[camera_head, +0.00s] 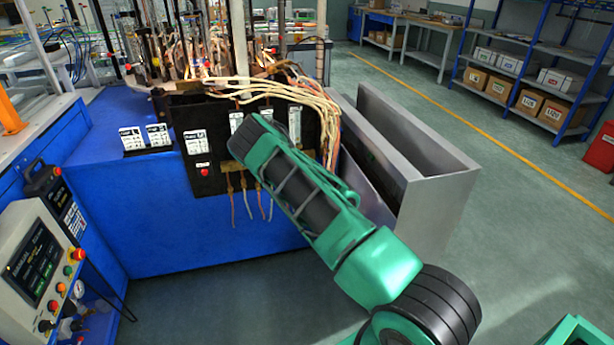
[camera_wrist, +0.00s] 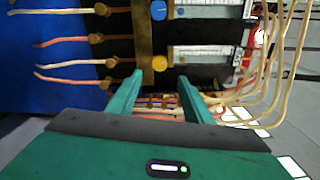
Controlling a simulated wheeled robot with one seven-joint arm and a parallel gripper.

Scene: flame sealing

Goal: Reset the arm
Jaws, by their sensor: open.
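My gripper (camera_wrist: 168,95) shows in the wrist view with its two green fingers apart and nothing between them. It faces the black valve panel (camera_wrist: 205,32) with its brass fittings and several orange hoses. In the head view my green arm reaches up and left from the lower right toward the same black panel (camera_head: 208,170). The arm's end hides part of the panel, and the fingers are hidden there. I cannot tell how far the fingers are from the panel.
Pale hoses (camera_head: 300,90) hang over the panel's right side. A grey metal trough (camera_head: 425,165) stands right of it. A blue machine base (camera_head: 170,215) carries the panel. A control box (camera_head: 40,265) stands at lower left. Open floor (camera_head: 530,235) lies at the right.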

